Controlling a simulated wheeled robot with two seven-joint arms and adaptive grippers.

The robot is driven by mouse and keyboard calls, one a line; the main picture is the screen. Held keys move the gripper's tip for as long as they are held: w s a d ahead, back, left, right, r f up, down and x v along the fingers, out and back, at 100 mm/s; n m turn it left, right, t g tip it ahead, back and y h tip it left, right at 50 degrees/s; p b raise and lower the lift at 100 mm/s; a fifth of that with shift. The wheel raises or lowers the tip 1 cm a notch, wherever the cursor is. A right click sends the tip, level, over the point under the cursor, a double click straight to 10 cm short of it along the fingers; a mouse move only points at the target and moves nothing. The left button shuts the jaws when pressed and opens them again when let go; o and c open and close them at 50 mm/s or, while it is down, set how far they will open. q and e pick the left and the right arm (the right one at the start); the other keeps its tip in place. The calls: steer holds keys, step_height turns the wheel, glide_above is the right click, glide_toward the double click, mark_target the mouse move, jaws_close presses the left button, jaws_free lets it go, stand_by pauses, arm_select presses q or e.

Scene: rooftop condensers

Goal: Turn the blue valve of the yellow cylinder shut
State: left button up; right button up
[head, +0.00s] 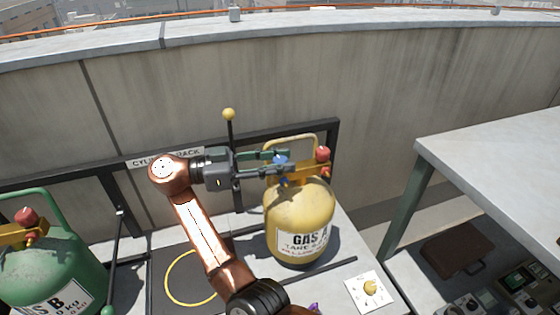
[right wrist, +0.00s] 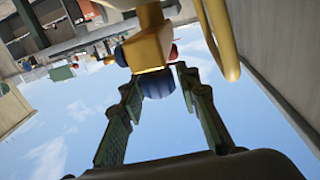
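The yellow cylinder (head: 285,205), labelled GAS A, stands upright at the rack. It has a yellow valve body (head: 318,170) and a loop handle on top. The blue valve (head: 281,160) is on the left side of that body; it also shows in the right wrist view (right wrist: 158,85). My right gripper (head: 277,161) reaches in from the left at valve height. In the right wrist view its fingers (right wrist: 157,73) are spread, one on each side of the blue valve, with narrow gaps to it. My left gripper is not in view.
A red knob (head: 323,154) sits on the valve body's right. A black lever with a yellow ball (head: 229,114) rises behind my gripper. A green cylinder (head: 50,275) stands left. A dial card (head: 368,290) lies in front; a grey table (head: 500,140) is right.

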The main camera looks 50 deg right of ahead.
mark_target(281, 158)
steer(key=shift+o, duration=1.3)
step_height(281, 158, up, 10)
steer(key=shift+f, duration=0.1)
